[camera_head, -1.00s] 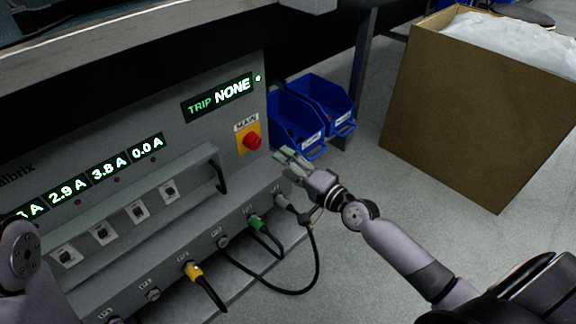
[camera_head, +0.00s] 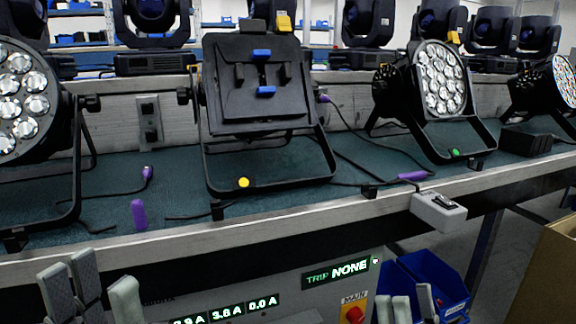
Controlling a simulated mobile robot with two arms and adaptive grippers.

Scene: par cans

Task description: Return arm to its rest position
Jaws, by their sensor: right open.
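My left gripper (camera_head: 103,292) shows at the bottom left in the head view. Its grey fingers point up and stand apart, with nothing seen between them. My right gripper (camera_head: 412,304) shows at the bottom edge, right of the middle. Its pale fingers are open and empty. In the picture they lie just right of the red main switch (camera_head: 354,314) and in front of the blue bins; whether they touch anything cannot be told. Both arms below the fingers are out of view.
A workbench (camera_head: 240,238) crosses the view with several stage lights, such as the black par can (camera_head: 258,85), and purple-ended cables. A grey box (camera_head: 438,211) sits at its front edge. Below are the power panel (camera_head: 290,296), blue bins (camera_head: 435,280) and a cardboard box (camera_head: 548,275).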

